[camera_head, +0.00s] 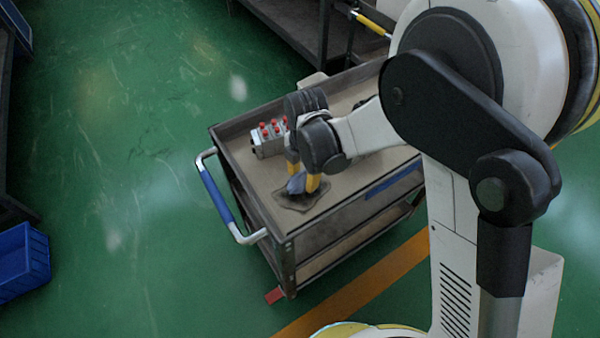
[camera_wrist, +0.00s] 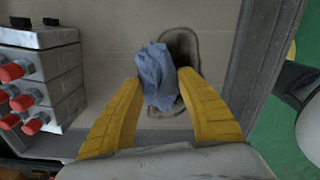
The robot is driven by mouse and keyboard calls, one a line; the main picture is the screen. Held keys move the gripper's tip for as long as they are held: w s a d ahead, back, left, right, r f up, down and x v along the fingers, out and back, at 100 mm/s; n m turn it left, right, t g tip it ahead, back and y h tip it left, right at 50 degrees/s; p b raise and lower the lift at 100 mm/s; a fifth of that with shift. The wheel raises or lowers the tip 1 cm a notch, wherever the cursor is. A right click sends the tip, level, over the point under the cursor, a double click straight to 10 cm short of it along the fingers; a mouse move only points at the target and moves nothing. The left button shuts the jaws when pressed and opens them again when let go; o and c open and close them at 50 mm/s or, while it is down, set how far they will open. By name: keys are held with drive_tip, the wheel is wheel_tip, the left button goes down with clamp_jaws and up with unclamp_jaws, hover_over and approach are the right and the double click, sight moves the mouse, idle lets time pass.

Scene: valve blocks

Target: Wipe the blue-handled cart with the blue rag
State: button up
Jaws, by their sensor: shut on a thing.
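The blue-handled cart (camera_head: 335,222) stands on the green floor with its blue handle (camera_head: 217,197) at the left end. My gripper (camera_head: 304,184) is over the near left part of the cart's top, its yellow fingers pointing down. It is shut on the crumpled blue rag (camera_head: 296,183). In the wrist view the rag (camera_wrist: 157,76) sits between the yellow fingertips (camera_wrist: 160,90). A dark stain (camera_head: 300,199) lies on the top under and around the rag; it also shows in the wrist view (camera_wrist: 184,46). The rag hides part of the stain. I cannot tell whether the rag touches the surface.
A grey valve block with red caps (camera_head: 268,138) stands on the cart's top close to my gripper; it also shows in the wrist view (camera_wrist: 38,85). The cart has raised edges. A blue bin (camera_head: 22,262) is at the far left. Floor left of the cart is clear.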

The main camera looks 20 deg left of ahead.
sight(306, 213)
drive_tip(key=shift+s+d+b, duration=0.3)
drive_tip(key=shift+s+d, duration=0.95)
drive_tip(key=shift+d, duration=0.2)
drive_tip(key=shift+s+d+b, duration=0.3)
drive_tip(key=shift+s+d, duration=0.9)
drive_tip(key=shift+d, duration=0.2)
drive_tip(key=shift+s+a+f, duration=0.1)
drive_tip(key=shift+s+a, duration=0.5)
drive_tip(key=shift+s, duration=0.1)
drive_tip(key=shift+w+a, duration=0.2)
drive_tip(key=shift+a, duration=0.2)
drive_tip(key=shift+w+a+f+b, duration=0.1)
drive_tip(key=shift+w+a+b, duration=0.1)
drive_tip(key=shift+w+a, duration=1.8)
drive_tip(key=shift+w+a+f+b, duration=0.1)
drive_tip(key=shift+w+a+b, duration=0.1)
drive_tip(key=shift+w+a, duration=1.7)
drive_tip(key=shift+s+a, duration=0.95)
drive_tip(key=shift+s+d, duration=1.3)
drive_tip(key=shift+d, duration=0.2)
drive_tip(key=shift+s+d, duration=1.3)
drive_tip(key=shift+d, duration=0.25)
drive_tip(key=shift+s+d, duration=1.3)
drive_tip(key=shift+d, duration=0.2)
drive_tip(key=shift+r, duration=0.15)
drive_tip(key=shift+r+p, duration=2.25)
drive_tip(key=shift+r, duration=0.7)
